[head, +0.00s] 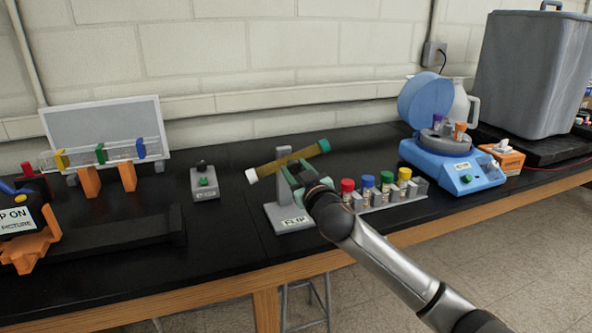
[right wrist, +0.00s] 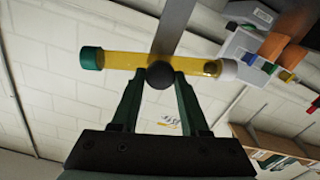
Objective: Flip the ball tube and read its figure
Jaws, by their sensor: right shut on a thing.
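The ball tube (head: 287,160) is a clear tube of yellow liquid on the FLIP stand (head: 291,220). It is tilted in the head view, with the green cap (head: 324,146) at the upper right and the white cap (head: 251,175) at the lower left. In the right wrist view the tube (right wrist: 125,60) shows a dark ball (right wrist: 211,68) near the white cap (right wrist: 228,70). My right gripper (right wrist: 161,77) is shut on a round black knob (right wrist: 160,76) in front of the tube's middle. I cannot read a figure on the tube. My left gripper is out of view.
A rack (head: 408,192) with several coloured-cap vials stands close to the right of the stand. A blue centrifuge (head: 452,172) is farther right. A grey box with a green button (head: 204,182) stands left, with clear bench between.

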